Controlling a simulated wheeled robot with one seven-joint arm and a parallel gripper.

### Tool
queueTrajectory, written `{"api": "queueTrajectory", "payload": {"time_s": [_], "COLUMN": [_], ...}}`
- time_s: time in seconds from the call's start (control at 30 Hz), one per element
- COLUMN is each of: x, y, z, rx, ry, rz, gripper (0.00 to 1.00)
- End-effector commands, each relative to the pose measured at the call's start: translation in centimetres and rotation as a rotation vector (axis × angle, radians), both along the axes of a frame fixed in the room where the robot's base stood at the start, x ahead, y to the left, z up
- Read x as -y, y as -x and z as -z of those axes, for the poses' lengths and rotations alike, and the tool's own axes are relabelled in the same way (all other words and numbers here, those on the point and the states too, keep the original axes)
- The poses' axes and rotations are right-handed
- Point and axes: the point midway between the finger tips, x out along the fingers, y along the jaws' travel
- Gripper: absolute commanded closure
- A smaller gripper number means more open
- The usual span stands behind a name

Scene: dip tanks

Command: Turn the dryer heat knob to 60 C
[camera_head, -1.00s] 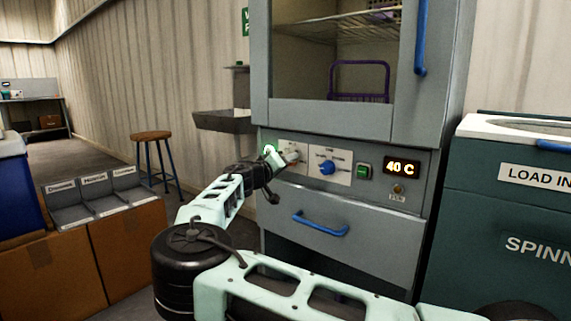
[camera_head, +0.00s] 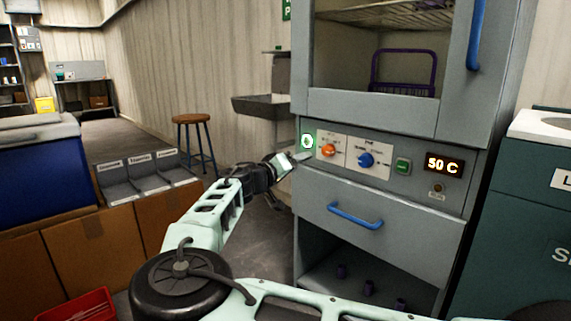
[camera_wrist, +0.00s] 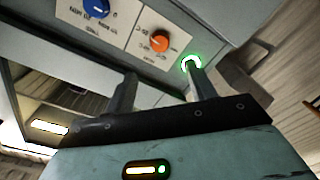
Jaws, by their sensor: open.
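The dryer (camera_head: 310,185) is a grey cabinet with a control panel. Its orange knob (camera_head: 328,151) sits on a white dial plate at the panel's left, and it also shows in the wrist view (camera_wrist: 159,43). The display (camera_head: 443,164) reads 50 C. My gripper (camera_head: 298,158) is just left of and below the orange knob, apart from it. In the wrist view its two fingers (camera_wrist: 160,88) are spread with nothing between them. I cannot read the dial markings.
A blue knob (camera_head: 366,160) and a green button (camera_head: 403,166) are right of the orange knob. A glowing green ring (camera_head: 307,141) is at the panel's left edge. A blue-handled drawer (camera_head: 385,222) is below. A stool (camera_head: 191,120) stands back left.

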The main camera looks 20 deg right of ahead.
Motion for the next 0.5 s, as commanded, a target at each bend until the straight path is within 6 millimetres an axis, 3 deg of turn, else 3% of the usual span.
{"api": "queueTrajectory", "payload": {"time_s": [0.2, 0.5], "x": [-3.3, -4.3], "y": [1.3, 1.8], "z": [-0.1, 0.0], "rx": [0.000, 0.000], "ry": [-0.001, -0.001], "rz": [-0.001, 0.002], "gripper": [0.44, 0.44]}}
